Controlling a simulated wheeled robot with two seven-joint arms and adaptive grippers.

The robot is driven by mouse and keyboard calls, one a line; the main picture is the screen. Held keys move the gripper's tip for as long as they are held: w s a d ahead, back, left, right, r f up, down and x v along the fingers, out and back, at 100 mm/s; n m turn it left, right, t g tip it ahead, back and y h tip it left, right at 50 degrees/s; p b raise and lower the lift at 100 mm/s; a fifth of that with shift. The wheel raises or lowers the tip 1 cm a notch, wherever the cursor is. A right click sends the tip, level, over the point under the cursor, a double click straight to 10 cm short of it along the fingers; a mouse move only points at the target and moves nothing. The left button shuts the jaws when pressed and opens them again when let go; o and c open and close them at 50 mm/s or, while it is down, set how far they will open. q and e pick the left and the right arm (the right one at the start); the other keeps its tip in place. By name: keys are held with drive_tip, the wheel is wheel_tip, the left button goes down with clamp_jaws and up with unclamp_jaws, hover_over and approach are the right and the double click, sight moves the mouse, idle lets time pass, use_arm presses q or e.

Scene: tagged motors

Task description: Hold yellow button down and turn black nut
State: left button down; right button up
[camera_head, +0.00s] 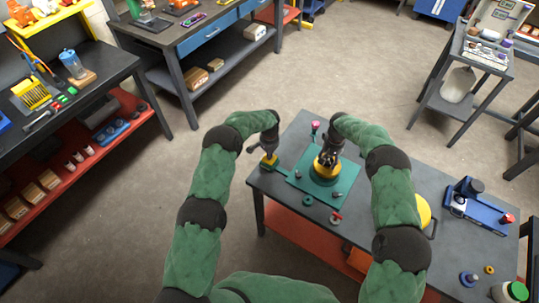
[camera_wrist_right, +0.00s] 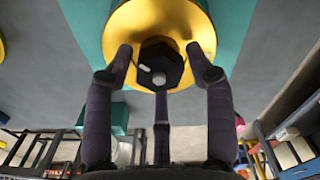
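The black nut (camera_wrist_right: 160,64), with a pale mark on one side, sits on a round yellow base (camera_wrist_right: 190,18) in the right wrist view. My right gripper (camera_wrist_right: 160,55) is open, its fingers spread around the nut with small gaps at the sides. In the head view the right gripper (camera_head: 327,160) hides the nut above the yellow base (camera_head: 325,174). The yellow button (camera_head: 269,162) is at the left end of the green plate. My left gripper (camera_head: 265,152) is right above it; contact and finger opening are unclear.
The green plate (camera_head: 342,190) lies on a dark table (camera_head: 400,172) and carries small knobs and a red-topped post (camera_head: 315,127). A blue device (camera_head: 478,208) and a green-lidded jar (camera_head: 511,292) stand to the right. A yellow round thing (camera_head: 424,212) is partly behind my right arm.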

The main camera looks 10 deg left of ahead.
use_arm(q)
drive_tip(key=shift+s+f, duration=0.15)
drive_tip(key=shift+f, duration=0.05)
use_arm(e)
drive_tip(key=shift+o, duration=1.1)
use_arm(q)
drive_tip(key=shift+r, duration=0.1)
wheel_tip(320, 180, up, 8)
drive_tip(key=shift+w, duration=0.2)
drive_tip(key=shift+r, duration=0.1)
use_arm(e)
drive_tip(key=shift+r+p, duration=1.2)
drive_tip(key=shift+r, duration=2.8)
use_arm(q)
wheel_tip(320, 180, up, 2)
drive_tip(key=shift+r, duration=0.15)
